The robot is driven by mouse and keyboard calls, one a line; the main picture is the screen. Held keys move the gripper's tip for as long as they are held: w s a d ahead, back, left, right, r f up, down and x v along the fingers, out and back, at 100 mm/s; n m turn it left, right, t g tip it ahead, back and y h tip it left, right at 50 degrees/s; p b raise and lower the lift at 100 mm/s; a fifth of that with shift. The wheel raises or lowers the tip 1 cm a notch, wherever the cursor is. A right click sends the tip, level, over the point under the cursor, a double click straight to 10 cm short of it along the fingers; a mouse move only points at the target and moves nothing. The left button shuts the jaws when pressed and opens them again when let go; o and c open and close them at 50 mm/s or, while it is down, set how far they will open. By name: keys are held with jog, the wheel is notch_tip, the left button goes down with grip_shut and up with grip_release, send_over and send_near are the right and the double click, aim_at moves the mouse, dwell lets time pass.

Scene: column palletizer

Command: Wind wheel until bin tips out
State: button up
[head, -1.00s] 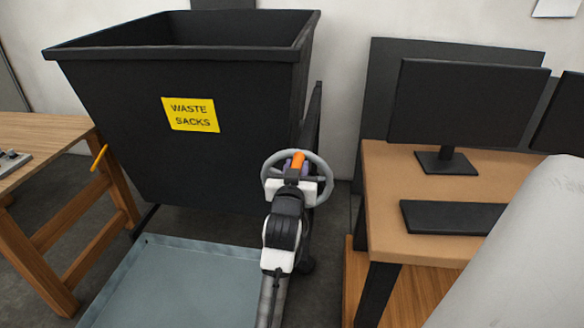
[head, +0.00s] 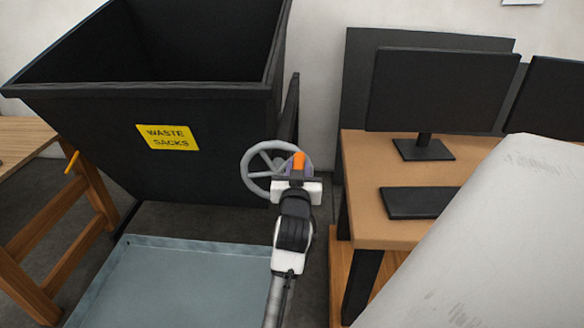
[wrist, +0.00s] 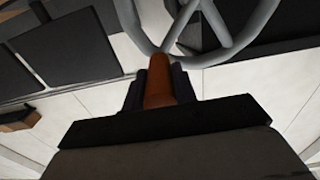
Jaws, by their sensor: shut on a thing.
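The black bin (head: 190,125) with a yellow "WASTE SACKS" label (head: 168,137) stands at the left in the head view, its open top tilted toward me. The grey spoked wheel (head: 248,182) is at the bin's right side. My gripper (head: 298,170) is at the right of the wheel's rim, shut on the orange handle (head: 299,161). In the wrist view the handle (wrist: 158,80) stands between the two dark fingers of my gripper (wrist: 158,88), with the wheel (wrist: 215,50) just beyond. The inside bottom of the bin is hidden in shadow.
A shallow grey-blue tray (head: 160,285) lies on the floor in front of the bin. A wooden desk (head: 390,225) with monitors and a keyboard (head: 420,202) stands close at the right. A wooden bench (head: 70,220) stands at the left.

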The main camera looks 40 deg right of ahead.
jog(key=shift+s+d+f+b, duration=0.7)
jog(key=shift+s+d+f, duration=0.25)
jog(key=shift+s+f, duration=0.25)
jog(key=shift+s+d+f+b, duration=0.25)
jog(key=shift+f+b, duration=0.2)
jog(key=shift+f, duration=0.15)
jog(key=shift+s+d+f+b, duration=0.1)
jog(key=shift+s+f+b, duration=0.1)
jog(key=shift+f+b, duration=0.3)
jog(key=shift+s+d+f+b, duration=0.1)
jog(key=shift+f+b, duration=0.3)
jog(key=shift+f, duration=0.35)
jog(key=shift+s+d+f+b, duration=0.1)
jog(key=shift+f+b, duration=0.3)
jog(key=shift+f, duration=0.3)
jog(key=shift+f+b, duration=1)
jog(key=shift+f, duration=0.45)
grip_shut()
jog(key=shift+d, duration=0.1)
notch_tip(320, 180, down, 7)
jog(key=w+a+b, duration=0.1)
jog(key=w+b, duration=0.1)
jog(key=b, duration=0.3)
jog(key=shift+a+f, duration=0.2)
jog(key=shift+a, duration=0.2)
jog(key=o, duration=1.2)
grip_release()
jog(key=shift+r, duration=0.1)
jog(key=shift+c, duration=0.2)
jog(key=shift+a, duration=0.1)
